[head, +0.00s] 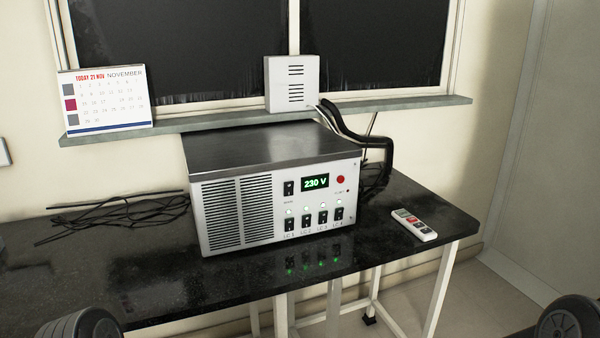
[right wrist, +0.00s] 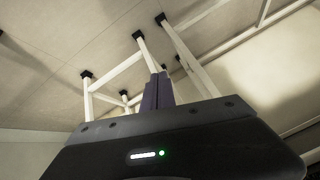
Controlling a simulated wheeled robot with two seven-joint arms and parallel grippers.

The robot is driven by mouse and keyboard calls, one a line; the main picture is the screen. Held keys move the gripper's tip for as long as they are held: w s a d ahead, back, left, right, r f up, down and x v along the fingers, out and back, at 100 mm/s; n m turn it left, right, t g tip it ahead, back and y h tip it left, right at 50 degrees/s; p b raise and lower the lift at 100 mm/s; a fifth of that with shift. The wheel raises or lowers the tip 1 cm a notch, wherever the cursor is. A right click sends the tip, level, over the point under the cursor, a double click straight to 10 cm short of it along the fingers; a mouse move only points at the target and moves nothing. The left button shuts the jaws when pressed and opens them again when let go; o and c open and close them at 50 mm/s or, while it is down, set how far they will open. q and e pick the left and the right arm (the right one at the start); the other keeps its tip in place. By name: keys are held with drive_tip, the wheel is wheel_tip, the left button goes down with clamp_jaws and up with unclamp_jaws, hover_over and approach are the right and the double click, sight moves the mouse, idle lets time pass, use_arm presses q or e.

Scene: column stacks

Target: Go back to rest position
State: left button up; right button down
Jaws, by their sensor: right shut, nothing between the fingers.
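In the right wrist view my right gripper (right wrist: 158,92) is shut and empty, its dark fingers together. Behind it are the white table legs and the floor, and nothing touches the fingers. In the head view only rounded dark parts of my arms show at the bottom left and bottom right corners. My left gripper is not in view. The power unit (head: 222,212), a metal box with a green "230 V" display, stands on the black table (head: 160,280), apart from my arms.
A small remote (head: 413,225) lies near the table's right end. Loose black cables (head: 125,212) lie at the left. A calendar (head: 105,98) and a white speaker-like box (head: 291,84) stand on the window sill (head: 210,122). Floor right of the table looks clear.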

drive_tip(key=s+a+f+m+g, duration=0.1)
drive_tip(key=s+a+f+g, duration=0.1)
drive_tip(key=s+f, duration=0.3)
drive_tip(key=s+a+f+m+g+y, duration=0.1)
drive_tip(key=s+a+f+g, duration=0.15)
drive_tip(key=s, duration=0.55)
drive_tip(key=s+a+f+m+g, duration=0.1)
drive_tip(key=s+a+f, duration=0.2)
drive_tip(key=s, duration=0.3)
use_arm(q)
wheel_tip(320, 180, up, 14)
drive_tip(key=p, duration=1.4)
use_arm(e)
wheel_tip(320, 180, up, 14)
drive_tip(key=shift+w+d, duration=0.2)
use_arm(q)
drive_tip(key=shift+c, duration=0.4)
